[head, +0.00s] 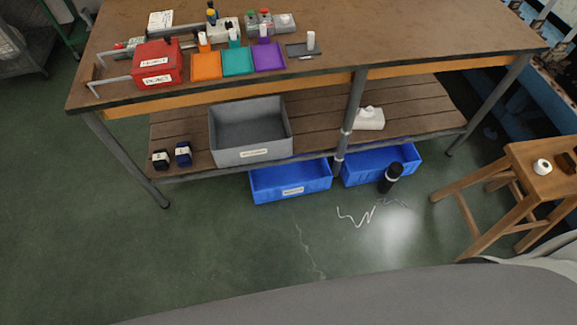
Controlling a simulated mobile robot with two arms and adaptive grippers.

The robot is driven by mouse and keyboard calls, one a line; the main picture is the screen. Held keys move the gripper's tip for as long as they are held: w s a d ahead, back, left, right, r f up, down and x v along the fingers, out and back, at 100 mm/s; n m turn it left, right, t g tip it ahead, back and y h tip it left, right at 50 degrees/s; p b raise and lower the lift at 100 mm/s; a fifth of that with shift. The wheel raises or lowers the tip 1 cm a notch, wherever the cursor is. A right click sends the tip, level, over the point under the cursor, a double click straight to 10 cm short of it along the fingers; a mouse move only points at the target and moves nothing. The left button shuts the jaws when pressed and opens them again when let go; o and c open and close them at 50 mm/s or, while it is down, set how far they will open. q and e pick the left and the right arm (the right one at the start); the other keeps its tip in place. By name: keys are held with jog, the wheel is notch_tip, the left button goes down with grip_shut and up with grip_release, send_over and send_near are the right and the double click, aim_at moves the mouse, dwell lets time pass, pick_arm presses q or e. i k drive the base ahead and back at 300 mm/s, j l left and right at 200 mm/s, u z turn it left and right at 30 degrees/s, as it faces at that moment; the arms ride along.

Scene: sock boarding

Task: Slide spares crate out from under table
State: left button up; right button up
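Under the wooden table (330,72) are two blue crates on the floor. The left blue crate (290,192) has a white label on its front, too small to read. The right blue crate (352,178) stands beyond a table leg, and a dark cylinder (391,178) with a light band stands in front of it. Both fronts show beyond the lower shelf's front edge; their rear parts are hidden beneath the shelf. A grey open bin (227,147) with an unreadable label sits on the lower shelf. I cannot tell which label reads spares. Neither gripper is in view.
A wooden stool (530,175) stands at right. A red box (157,64) and colored trays (237,62) are on the tabletop. The floor ahead of the left crate is clear.

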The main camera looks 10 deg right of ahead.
aim_at(268, 184)
jog(key=i+l+u, duration=0.1)
jog(key=l+u, duration=0.2)
jog(key=u, duration=0.15)
jog(key=l+u, duration=0.6)
jog(key=l, duration=0.95)
jog(key=l+u, duration=0.15)
jog(key=l, duration=0.95)
